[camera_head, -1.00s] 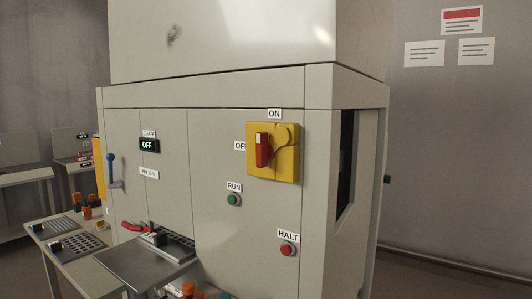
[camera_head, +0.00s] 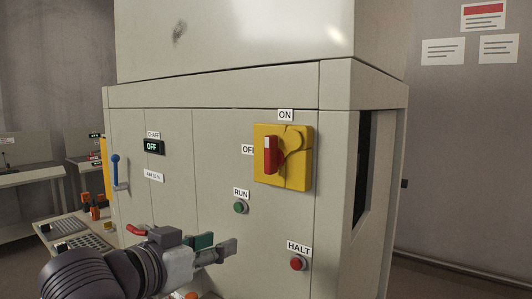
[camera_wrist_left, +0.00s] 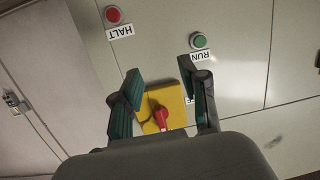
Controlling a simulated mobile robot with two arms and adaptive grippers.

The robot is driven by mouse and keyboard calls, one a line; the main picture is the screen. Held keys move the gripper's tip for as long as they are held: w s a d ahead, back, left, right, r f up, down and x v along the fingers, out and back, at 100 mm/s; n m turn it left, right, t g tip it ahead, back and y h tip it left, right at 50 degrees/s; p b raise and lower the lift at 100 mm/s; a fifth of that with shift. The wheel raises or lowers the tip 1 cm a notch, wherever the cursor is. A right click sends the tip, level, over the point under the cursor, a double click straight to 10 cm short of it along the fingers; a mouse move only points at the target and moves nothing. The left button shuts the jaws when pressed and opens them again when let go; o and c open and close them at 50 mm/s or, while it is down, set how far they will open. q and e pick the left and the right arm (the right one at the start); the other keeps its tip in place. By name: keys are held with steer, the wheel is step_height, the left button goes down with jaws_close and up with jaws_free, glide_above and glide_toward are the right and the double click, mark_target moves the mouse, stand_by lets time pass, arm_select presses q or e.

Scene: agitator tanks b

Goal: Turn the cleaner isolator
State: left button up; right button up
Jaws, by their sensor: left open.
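The cleaner isolator (camera_head: 296,172) is a yellow plate on the front of the grey cabinet. Its red handle (camera_head: 271,155) stands out from the plate and looks upright in the head view. An ON label (camera_head: 285,115) is above it and a partly covered OFF label (camera_head: 247,149) is at its left. My left gripper (camera_head: 218,247) is open and empty, below and left of the isolator and apart from it. In the left wrist view, the yellow plate (camera_wrist_left: 175,104) and red handle (camera_wrist_left: 163,118) show between the open fingers (camera_wrist_left: 164,78). My right gripper is not in view.
A green RUN button (camera_head: 240,207) and a red HALT button (camera_head: 297,263) sit below the isolator. A blue lever (camera_head: 115,170) and a CHAFF display (camera_head: 153,147) reading OFF are further left. The cabinet has a dark opening (camera_head: 362,165) at its right side.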

arm_select(q)
steer(key=m+t+h, duration=0.1)
steer(key=h, duration=0.1)
glide_toward(267, 152)
steer(key=v, duration=0.4)
steer(key=p+x, duration=0.3)
steer(key=x, duration=1)
steer(key=shift+w+d, duration=0.25)
steer(key=shift+w, duration=0.05)
jaws_close()
